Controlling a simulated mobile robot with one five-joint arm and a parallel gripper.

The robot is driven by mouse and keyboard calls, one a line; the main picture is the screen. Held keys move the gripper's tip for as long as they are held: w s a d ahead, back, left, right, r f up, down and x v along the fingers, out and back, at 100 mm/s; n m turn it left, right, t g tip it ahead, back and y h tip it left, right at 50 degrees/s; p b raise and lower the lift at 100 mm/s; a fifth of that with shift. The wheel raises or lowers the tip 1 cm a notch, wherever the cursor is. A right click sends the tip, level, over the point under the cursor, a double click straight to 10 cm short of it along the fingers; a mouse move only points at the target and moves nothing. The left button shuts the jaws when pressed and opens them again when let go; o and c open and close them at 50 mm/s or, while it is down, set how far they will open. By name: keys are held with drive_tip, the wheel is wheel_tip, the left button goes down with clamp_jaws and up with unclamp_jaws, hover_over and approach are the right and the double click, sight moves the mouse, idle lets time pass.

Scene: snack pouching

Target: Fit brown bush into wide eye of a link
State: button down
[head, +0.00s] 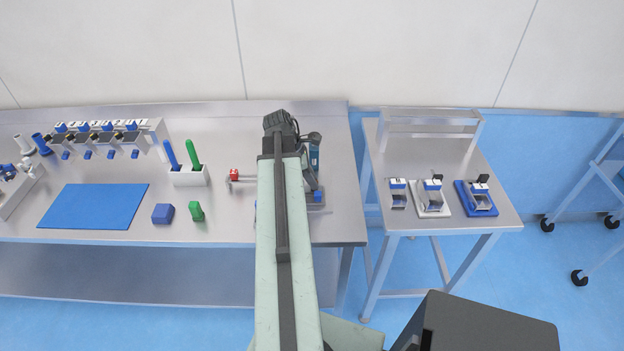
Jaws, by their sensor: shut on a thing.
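My arm reaches from the bottom centre over the right end of the long steel table. The dark end of my arm with my gripper (281,126) is near the table's back edge. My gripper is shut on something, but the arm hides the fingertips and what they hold. I cannot make out a brown bush anywhere. A small red piece with a grey bar (235,175) lies just left of my arm; I cannot tell whether it is a link. A dark and blue device (314,155) stands just right of my arm, partly hidden.
The long table (110,170) holds a blue mat (94,206), a blue block (163,214), a green block (196,212), a white holder (189,177) with blue and green sticks, and a bin rack (150,130). A side table (405,218) stands right, past a gap.

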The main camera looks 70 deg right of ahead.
drive_tip(key=shift+f+b, duration=0.6)
drive_tip(key=shift+f, duration=0.1)
drive_tip(key=c, duration=1.2)
unclamp_jaws()
drive_tip(key=shift+r, duration=0.1)
drive_tip(key=p+v, duration=0.7)
drive_tip(key=v, duration=0.1)
drive_tip(key=shift+d+p, duration=0.1)
drive_tip(key=shift+p, duration=0.2)
